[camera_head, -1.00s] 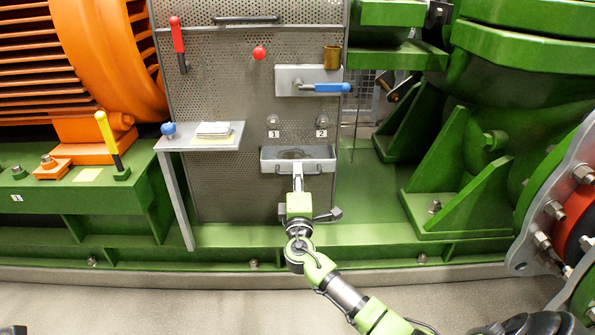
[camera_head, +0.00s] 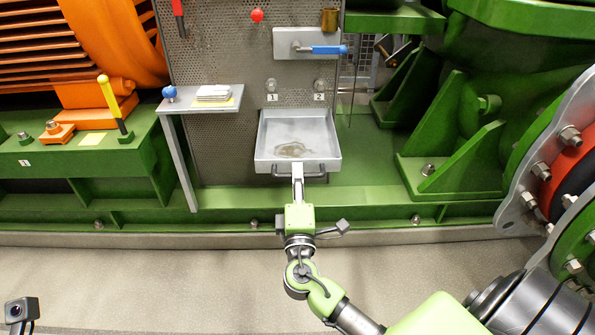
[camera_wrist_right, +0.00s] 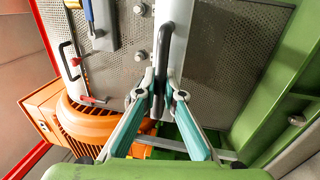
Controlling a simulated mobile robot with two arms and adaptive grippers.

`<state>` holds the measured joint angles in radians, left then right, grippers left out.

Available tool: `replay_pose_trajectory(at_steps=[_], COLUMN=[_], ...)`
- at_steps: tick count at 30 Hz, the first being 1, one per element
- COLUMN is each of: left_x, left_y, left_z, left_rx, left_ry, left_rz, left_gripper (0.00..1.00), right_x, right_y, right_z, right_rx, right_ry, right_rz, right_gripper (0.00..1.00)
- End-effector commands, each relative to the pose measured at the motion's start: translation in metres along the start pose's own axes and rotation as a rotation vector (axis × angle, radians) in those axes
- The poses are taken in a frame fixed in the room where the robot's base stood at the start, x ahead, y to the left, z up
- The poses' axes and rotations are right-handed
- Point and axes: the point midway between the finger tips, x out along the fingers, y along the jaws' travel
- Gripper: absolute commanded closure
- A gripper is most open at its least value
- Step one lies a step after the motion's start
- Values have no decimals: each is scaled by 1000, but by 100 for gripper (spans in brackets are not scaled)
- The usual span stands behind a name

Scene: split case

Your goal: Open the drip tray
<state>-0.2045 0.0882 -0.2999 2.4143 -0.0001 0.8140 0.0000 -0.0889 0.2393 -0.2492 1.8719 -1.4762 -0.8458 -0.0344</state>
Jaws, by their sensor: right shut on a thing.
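The drip tray (camera_head: 265,150) is a shallow grey metal tray below the labels 1 and 2 on the perforated panel. It is pulled out from the panel, and its floor shows with a brownish stain. Its dark bar handle (camera_head: 313,172) runs along the front. My right gripper (camera_head: 298,172) is shut on this handle from the front. In the right wrist view, the two fingers (camera_wrist_right: 160,88) close around the dark handle (camera_wrist_right: 164,48) in front of the pale tray front (camera_wrist_right: 180,42). My left gripper's fingers are not in view.
Above the tray are a blue-handled lever (camera_head: 328,50) and a brass cup (camera_head: 329,19). A small shelf (camera_head: 200,106) with a blue knob and papers stands to the left. Green machinery (camera_head: 455,150) lies to the right. The floor (camera_head: 150,275) in front is clear.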

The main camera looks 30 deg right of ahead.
Motion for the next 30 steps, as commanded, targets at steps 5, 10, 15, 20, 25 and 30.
replay_pose_trajectory(at_steps=[5,10,15,20,25,30], left_x=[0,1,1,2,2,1], left_y=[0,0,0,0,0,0], left_z=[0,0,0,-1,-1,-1], left_rx=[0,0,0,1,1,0], left_ry=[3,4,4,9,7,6], left_rz=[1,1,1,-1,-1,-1], left_gripper=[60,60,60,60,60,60], right_x=[0,0,0,-4,-28,-65], right_y=[-1,-1,0,-1,-2,-2], right_z=[0,0,0,0,0,0], right_rx=[0,1,0,1,1,0], right_ry=[0,1,0,1,2,2], right_rz=[-1,-1,-1,-2,-5,-6], right_gripper=[100,75,75,75,75,75])
